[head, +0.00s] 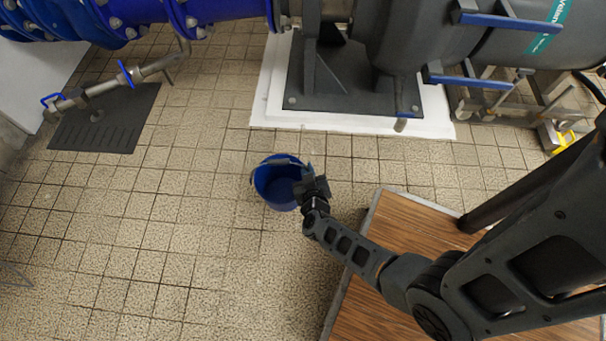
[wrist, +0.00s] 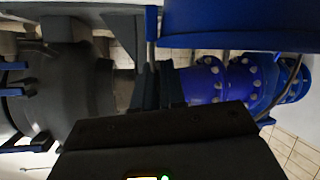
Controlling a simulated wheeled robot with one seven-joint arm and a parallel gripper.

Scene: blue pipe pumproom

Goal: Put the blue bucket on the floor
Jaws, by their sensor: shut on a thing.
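The blue bucket (head: 274,190) is near the middle of the head view, over the tiled floor (head: 190,215), with its open top facing up and its inside empty. My gripper (head: 310,181) is at the bucket's right rim and shut on it. In the wrist view the gripper's dark fingers (wrist: 153,84) show at the middle. The bucket's blue wall (wrist: 240,25) fills the top right there. I cannot tell whether the bucket's bottom touches the floor or hangs above it.
A wooden-topped table (head: 385,245) stands right of the bucket, under my arm. A grey pump on a dark base (head: 350,95) with a white plinth (head: 268,95) is behind. A drain grate (head: 105,120) lies at the left. Floor left and in front of the bucket is clear.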

